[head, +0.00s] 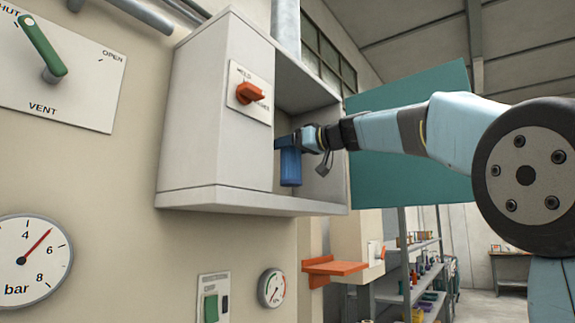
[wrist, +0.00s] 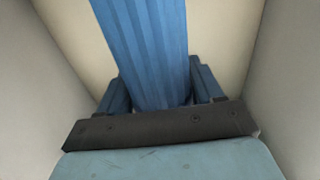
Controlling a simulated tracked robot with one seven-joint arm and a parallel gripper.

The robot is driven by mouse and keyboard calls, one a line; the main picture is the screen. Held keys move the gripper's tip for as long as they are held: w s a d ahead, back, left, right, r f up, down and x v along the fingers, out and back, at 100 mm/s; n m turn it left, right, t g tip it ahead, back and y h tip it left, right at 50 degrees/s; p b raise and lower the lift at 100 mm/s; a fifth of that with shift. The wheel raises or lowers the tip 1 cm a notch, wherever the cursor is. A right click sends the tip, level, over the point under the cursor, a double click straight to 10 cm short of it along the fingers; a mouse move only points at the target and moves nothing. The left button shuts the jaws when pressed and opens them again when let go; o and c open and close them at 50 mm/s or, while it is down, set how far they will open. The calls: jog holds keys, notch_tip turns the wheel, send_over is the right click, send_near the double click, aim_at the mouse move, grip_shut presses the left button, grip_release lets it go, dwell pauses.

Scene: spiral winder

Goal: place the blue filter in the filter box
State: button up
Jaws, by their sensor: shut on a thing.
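The blue filter (head: 290,168) is a ribbed cylinder. In the head view it hangs below my gripper (head: 284,143), inside the open side of the grey filter box (head: 215,120) on the wall. In the wrist view the filter (wrist: 148,45) stands between the two blue fingers of my gripper (wrist: 160,90), which are shut on it. Pale box walls lie on both sides of it there. In the head view the filter's lower end looks just above the box floor; I cannot tell whether it touches. The box's front panel hides part of the inside.
An orange switch (head: 250,93) sits on the box front. A teal panel (head: 410,190) stands behind my arm. An orange shelf (head: 335,267) and a small gauge (head: 272,287) are below the box. A rack (head: 405,285) with several items stands further back.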

aim_at(287, 163)
jog(key=shift+w+a+f, duration=0.1)
jog(key=shift+w+f, duration=0.15)
jog(key=shift+f, duration=0.15)
jog(key=shift+w+f, duration=0.15)
jog(key=shift+f, duration=0.8)
jog(key=shift+w+f, duration=0.1)
jog(key=shift+f, duration=0.8)
jog(key=o, duration=1.3)
jog(key=shift+o, duration=0.2)
jog(key=v, duration=1.2)
jog(key=shift+s+a, duration=0.1)
jog(key=s+d+f+m+g+h, duration=0.1)
jog(key=s+d+f+m+h, duration=0.2)
jog(key=s+f, duration=0.6)
jog(key=s+d+f+m+g+h, duration=0.2)
jog(key=s+f, duration=0.6)
jog(key=f, duration=1.4)
jog(key=s+d+f+m+g+h, duration=0.2)
jog(key=s+d+f+m+h, duration=0.3)
jog(key=f, duration=1)
jog(key=s+d+h, duration=0.2)
jog(key=s+h, duration=0.2)
jog(key=shift+s+f, duration=0.2)
jog(key=shift+s, duration=0.1)
